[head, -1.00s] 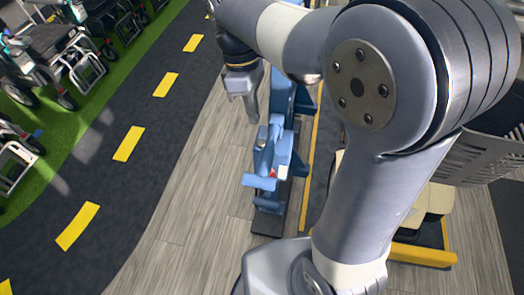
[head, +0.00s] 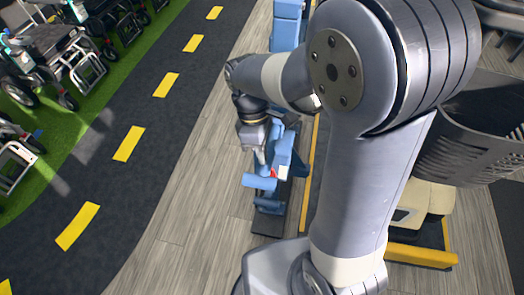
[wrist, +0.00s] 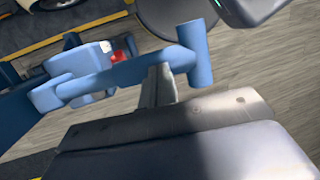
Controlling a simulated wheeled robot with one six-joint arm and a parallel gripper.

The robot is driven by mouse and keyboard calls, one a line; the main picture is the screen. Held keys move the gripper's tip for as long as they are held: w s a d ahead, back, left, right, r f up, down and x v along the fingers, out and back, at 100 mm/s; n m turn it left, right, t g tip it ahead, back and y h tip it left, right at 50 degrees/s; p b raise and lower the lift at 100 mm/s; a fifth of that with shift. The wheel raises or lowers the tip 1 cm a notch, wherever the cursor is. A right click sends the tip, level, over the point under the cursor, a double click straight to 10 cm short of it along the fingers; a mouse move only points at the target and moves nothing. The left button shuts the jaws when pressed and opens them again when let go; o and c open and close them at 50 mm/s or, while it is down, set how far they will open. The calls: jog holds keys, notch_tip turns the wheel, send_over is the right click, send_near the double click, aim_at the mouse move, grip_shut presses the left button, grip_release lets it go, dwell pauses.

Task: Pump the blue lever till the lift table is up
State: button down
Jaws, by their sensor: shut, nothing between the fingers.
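The blue lever (head: 259,182) with its crossbar handle stands on a blue pump unit, low in the middle of the head view. In the wrist view the lever (wrist: 122,72) runs across the picture, its crossbar handle at the right end. My gripper (head: 259,166) is shut and empty, right at the lever near the handle. In the wrist view its fingertips (wrist: 159,72) overlap the lever's bar just left of the crossbar; I cannot tell whether they touch. A red mark shows on the blue unit. I cannot clearly make out the lift table's top.
A blue upright part (head: 287,25) stands farther back. A yellow-edged frame (head: 425,256) and a dark basket (head: 475,130) are to the right, partly behind my arm. Wood floor lies clear left of the lever, then a dark lane with yellow dashes and parked mobility vehicles.

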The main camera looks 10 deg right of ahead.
notch_tip(320, 180, down, 11)
jog(key=s+t+h+b, duration=0.1)
jog(key=s+t+b, duration=0.1)
jog(key=b, duration=0.7)
jog(key=shift+s+a+f+t, duration=0.15)
jog(key=shift+s+a+t, duration=0.15)
jog(key=shift+t, duration=0.5)
jog(key=s+a+p+v, duration=0.1)
jog(key=p+v, duration=0.4)
jog(key=v, duration=1)
jog(key=shift+s+f, duration=0.25)
jog(key=shift+s, duration=0.05)
